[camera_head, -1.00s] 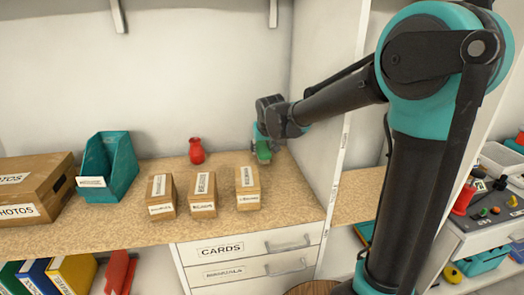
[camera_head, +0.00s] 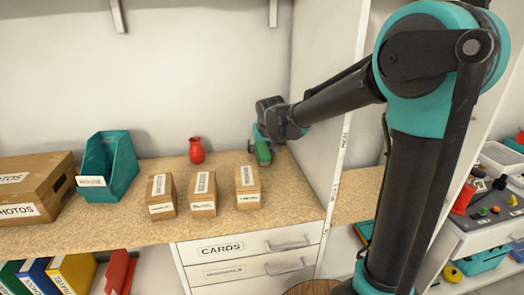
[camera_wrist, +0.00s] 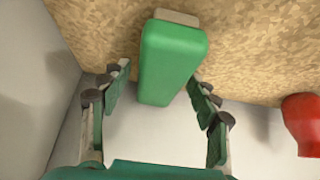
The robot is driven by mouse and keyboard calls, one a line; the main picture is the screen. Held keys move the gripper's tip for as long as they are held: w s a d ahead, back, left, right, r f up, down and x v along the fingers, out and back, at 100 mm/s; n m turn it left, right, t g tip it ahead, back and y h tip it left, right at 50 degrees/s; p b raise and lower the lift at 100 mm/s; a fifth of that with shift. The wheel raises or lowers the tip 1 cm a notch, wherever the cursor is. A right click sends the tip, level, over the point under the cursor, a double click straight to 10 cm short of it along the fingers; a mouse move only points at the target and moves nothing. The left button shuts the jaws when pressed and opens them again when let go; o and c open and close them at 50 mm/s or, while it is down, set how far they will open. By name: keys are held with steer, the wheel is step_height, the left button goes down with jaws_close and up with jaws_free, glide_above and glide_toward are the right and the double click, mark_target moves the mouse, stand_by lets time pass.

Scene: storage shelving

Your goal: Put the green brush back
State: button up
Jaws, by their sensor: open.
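The green brush (camera_head: 263,153) is at the back right of the wooden shelf, near the side panel. In the wrist view the brush (camera_wrist: 172,60) is a rounded green block with a pale beige part at its far end. My gripper (camera_wrist: 160,78) is open, with one finger on each side of the brush and a visible gap to at least the left finger. In the head view my gripper (camera_head: 264,138) is above and around the brush and partly hides it. Whether the brush touches the shelf is unclear.
A red vase (camera_head: 196,150) stands left of the brush; it also shows in the wrist view (camera_wrist: 303,122). Three small labelled wooden boxes (camera_head: 204,195) stand in front. A teal file holder (camera_head: 120,165) and a large PHOTOS box (camera_head: 38,188) are left. A white side panel (camera_head: 325,100) is close on the right.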

steer(key=v, duration=1.2)
